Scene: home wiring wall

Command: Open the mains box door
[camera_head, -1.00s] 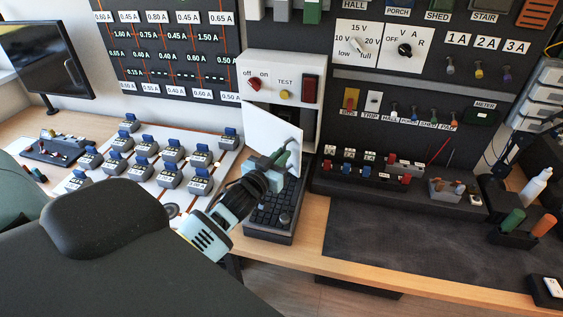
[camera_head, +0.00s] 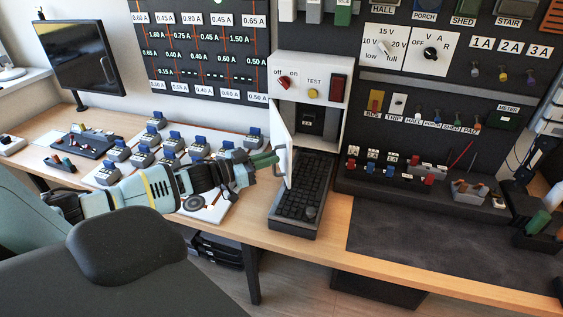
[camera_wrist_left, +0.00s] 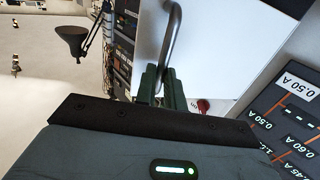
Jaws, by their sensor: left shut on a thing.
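The mains box (camera_head: 338,75) is a white box on the wall with a red off/on knob, a yellow TEST button and a dark red block. Its white door (camera_head: 287,128) stands swung out at the left side, seen nearly edge-on, so the dark inside (camera_head: 310,120) shows. My left gripper (camera_head: 272,160) is shut on the door's grey bar handle (camera_head: 282,161). In the left wrist view the handle (camera_wrist_left: 172,35) runs up from between the green fingers (camera_wrist_left: 160,86), with the white door panel (camera_wrist_left: 225,45) behind. My right gripper is not in view.
A black keyboard-like unit (camera_head: 302,192) stands below the box. Several blue-topped blocks (camera_head: 170,150) sit on a white board left of it, under my left arm. A monitor (camera_head: 77,58) stands at far left. The dark mat (camera_head: 440,255) at right is clear.

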